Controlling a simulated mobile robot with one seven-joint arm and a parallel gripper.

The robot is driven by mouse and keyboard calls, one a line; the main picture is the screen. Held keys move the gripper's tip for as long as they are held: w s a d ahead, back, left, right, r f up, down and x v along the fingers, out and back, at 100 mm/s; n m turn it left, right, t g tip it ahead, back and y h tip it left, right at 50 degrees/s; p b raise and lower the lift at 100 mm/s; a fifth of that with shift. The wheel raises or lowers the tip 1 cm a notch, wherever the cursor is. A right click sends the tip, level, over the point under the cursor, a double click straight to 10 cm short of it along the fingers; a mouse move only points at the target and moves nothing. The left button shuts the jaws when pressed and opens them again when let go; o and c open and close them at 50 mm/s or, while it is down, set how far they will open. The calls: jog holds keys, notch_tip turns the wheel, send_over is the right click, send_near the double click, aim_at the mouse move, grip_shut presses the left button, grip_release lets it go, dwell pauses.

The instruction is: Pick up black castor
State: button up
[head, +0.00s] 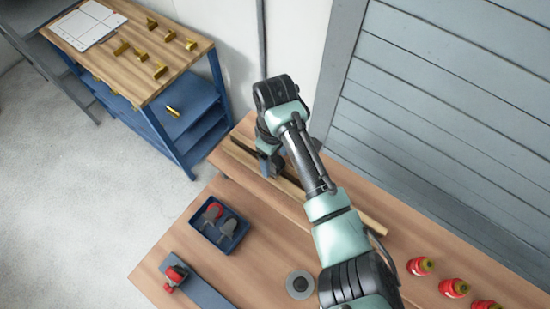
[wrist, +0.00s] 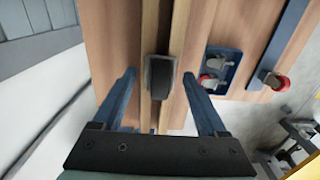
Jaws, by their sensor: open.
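A black castor (wrist: 161,76), dark with a grey edge, sits on the wooden rails in the wrist view. It lies between the fingertips of my gripper (wrist: 159,80). The two blue fingers are spread wide, with a visible gap on each side of the castor, and nothing is gripped. In the head view my gripper (head: 271,166) is low over the wooden rails (head: 350,211) at the back of the bench. There the castor is hidden by my arm and gripper, or too small to tell.
A blue tray (head: 204,233) holds castors with red and grey parts. A red castor (head: 174,277) sits on a blue-grey bar (head: 208,294). A grey disc (head: 300,284) and several red bottles (head: 420,266) stand on the bench. A grey slatted wall (head: 430,90) rises behind.

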grip_shut()
dwell(0.3)
jog(key=shift+r, duration=0.1)
